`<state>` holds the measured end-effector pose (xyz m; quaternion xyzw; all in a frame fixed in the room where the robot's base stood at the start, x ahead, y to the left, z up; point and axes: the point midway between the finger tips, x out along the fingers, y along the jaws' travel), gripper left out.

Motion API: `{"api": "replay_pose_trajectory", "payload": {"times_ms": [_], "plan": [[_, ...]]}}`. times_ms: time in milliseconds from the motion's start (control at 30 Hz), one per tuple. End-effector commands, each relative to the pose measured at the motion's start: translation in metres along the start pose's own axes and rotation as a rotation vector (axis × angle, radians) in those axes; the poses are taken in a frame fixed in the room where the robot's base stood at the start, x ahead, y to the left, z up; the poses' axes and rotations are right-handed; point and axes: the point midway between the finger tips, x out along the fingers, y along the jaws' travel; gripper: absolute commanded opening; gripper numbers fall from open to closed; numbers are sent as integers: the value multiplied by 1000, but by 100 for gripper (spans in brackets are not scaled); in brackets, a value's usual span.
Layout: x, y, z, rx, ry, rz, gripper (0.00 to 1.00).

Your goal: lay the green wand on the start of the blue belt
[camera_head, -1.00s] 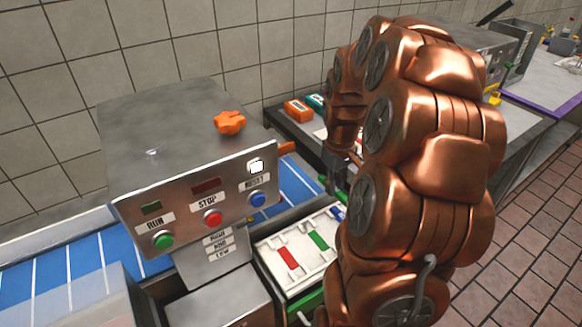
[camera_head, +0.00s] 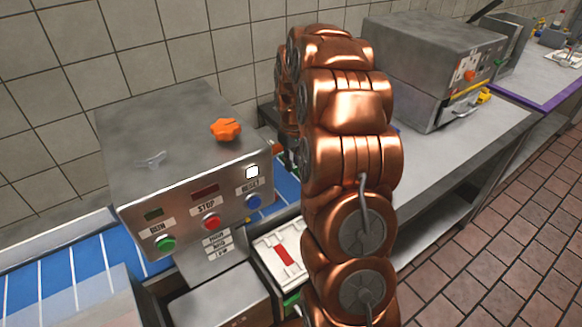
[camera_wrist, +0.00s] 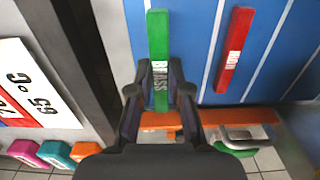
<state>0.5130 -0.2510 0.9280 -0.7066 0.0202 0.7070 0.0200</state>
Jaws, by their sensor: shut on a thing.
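The green wand (camera_wrist: 158,50), with a partly covered label, stands between my fingers in the wrist view. My gripper (camera_wrist: 160,88) is shut on it. The wand's upper part shows over the left edge of the blue belt (camera_wrist: 275,60); I cannot tell whether it touches the belt. In the head view the blue belt (camera_head: 85,268) runs through the grey machine, and my gripper (camera_head: 287,158) is mostly hidden behind my arm at the machine's right side. The wand is hidden there.
A red wand (camera_wrist: 233,50) lies on the belt to the right of the green one. An orange bar (camera_wrist: 250,117) crosses near my fingers. The grey machine (camera_head: 180,130) with buttons stands close left. A white tray (camera_head: 268,245) is partly behind my arm.

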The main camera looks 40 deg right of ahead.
Motion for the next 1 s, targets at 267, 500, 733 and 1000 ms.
{"api": "replay_pose_trajectory", "payload": {"times_ms": [267,500,733,1000], "plan": [[2,-2,-10,0,-2,-1,0],[28,-2,-8,1,-3,-2,0],[36,-2,-9,1,1,0,0],[40,-2,-9,1,0,0,19]]}}
